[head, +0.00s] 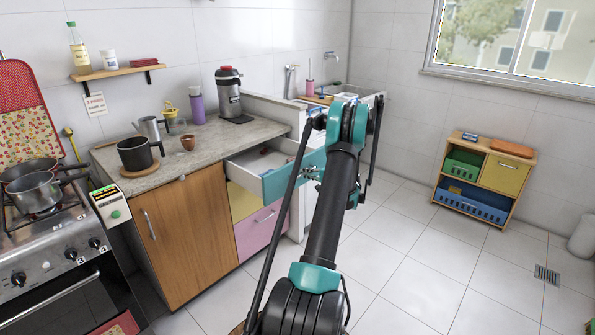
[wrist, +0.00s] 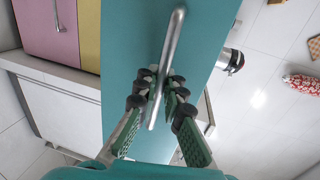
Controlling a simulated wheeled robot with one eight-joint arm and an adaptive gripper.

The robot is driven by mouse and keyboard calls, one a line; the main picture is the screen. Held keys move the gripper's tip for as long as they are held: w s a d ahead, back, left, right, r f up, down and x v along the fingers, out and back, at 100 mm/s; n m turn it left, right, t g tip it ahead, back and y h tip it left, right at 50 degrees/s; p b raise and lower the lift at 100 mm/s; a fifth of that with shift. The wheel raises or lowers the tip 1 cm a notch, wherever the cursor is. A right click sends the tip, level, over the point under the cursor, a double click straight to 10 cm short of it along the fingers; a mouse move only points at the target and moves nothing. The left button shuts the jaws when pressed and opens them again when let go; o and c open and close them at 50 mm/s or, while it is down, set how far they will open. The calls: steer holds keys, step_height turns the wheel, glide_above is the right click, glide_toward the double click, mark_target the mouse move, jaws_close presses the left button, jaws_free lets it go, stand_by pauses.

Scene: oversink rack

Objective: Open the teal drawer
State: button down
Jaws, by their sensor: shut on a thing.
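The teal drawer (head: 280,182) is at the top of the stack at the right end of the counter. It is pulled out, and its pale inside shows from above in the head view. Its teal front (wrist: 130,60) fills the middle of the wrist view, with a long metal bar handle (wrist: 174,40) on it. My gripper (wrist: 161,92) is shut on the handle, with a finger on each side of the bar. In the head view my gripper (head: 312,173) is at the drawer front, partly hidden by my arm.
A yellow drawer (head: 243,202) and a pink drawer (head: 262,228) are shut below. A wooden cabinet door (head: 187,235) is to their left. The counter (head: 215,145) holds a pot, a coffee maker and a purple bottle. The tiled floor at right is clear up to a low shelf (head: 482,178).

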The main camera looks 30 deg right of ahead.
steer(key=f+v, duration=0.1)
steer(key=v, duration=0.5)
steer(key=shift+s, duration=0.35)
steer(key=shift+d+f, duration=0.1)
steer(key=shift+d, duration=0.05)
steer(key=c, duration=1.9)
jaws_free()
steer(key=v, duration=1.2)
steer(key=shift+w, duration=0.1)
